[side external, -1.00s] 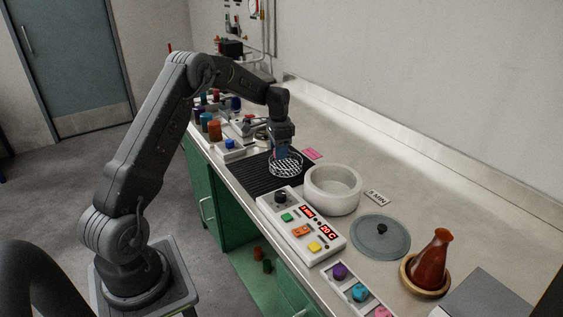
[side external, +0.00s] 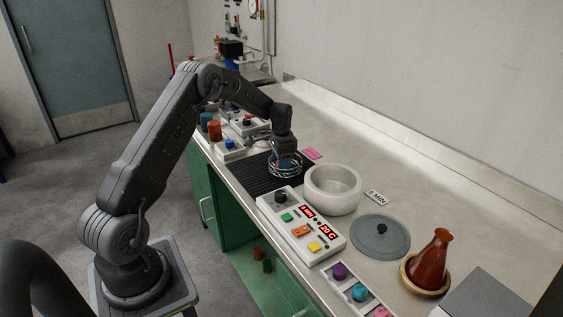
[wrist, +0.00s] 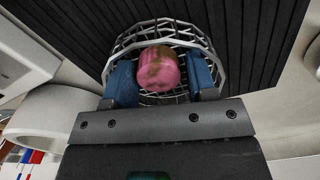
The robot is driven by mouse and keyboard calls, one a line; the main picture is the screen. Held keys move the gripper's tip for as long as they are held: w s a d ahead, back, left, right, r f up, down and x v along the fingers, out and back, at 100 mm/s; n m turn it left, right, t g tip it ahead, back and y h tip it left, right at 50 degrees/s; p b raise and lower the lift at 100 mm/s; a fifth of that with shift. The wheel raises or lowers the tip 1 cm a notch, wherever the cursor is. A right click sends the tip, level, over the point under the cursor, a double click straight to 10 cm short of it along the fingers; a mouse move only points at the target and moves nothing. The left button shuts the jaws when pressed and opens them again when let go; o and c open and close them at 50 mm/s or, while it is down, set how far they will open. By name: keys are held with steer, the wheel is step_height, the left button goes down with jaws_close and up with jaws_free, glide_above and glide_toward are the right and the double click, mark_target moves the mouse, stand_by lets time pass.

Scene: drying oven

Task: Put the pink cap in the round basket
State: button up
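The round wire basket (side external: 285,170) stands on a black ribbed mat. My gripper (side external: 285,158) points down at the basket, with its fingers within the rim. In the wrist view, the basket (wrist: 196,43) surrounds the pink cap (wrist: 158,70), which has a brownish patch on top. The cap is between and slightly beyond the two blue fingers of my gripper (wrist: 161,80). The fingers are apart, with a gap showing at the cap's right side. Whether the cap touches the basket floor is hard to tell. The cap is hidden in the side view.
A white round pot (side external: 332,190) and a control box (side external: 301,226) stand close to the mat (side external: 250,177). A grey lid (side external: 380,238), a reddish flask (side external: 432,262) and a tray of coloured caps (side external: 352,287) are nearer.

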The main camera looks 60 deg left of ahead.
steer(key=shift+o, duration=1.1)
step_height(320, 180, up, 11)
steer(key=s+d+r+n+t, duration=0.1)
steer(key=s+d+r, duration=0.4)
steer(key=d+r, duration=0.3)
steer(key=s+d+r+t, duration=0.1)
steer(key=s+d+r, duration=0.4)
steer(key=d, duration=0.4)
steer(key=s+d+n+t, duration=0.1)
steer(key=s+d, duration=0.5)
steer(key=s, duration=0.3)
steer(key=s+d+t, duration=0.2)
steer(key=s+d, duration=0.3)
steer(key=s, duration=0.4)
steer(key=shift+s+d+f+n+t, duration=0.2)
steer(key=shift+d+f+n+t, duration=0.1)
steer(key=shift+d+n, duration=0.1)
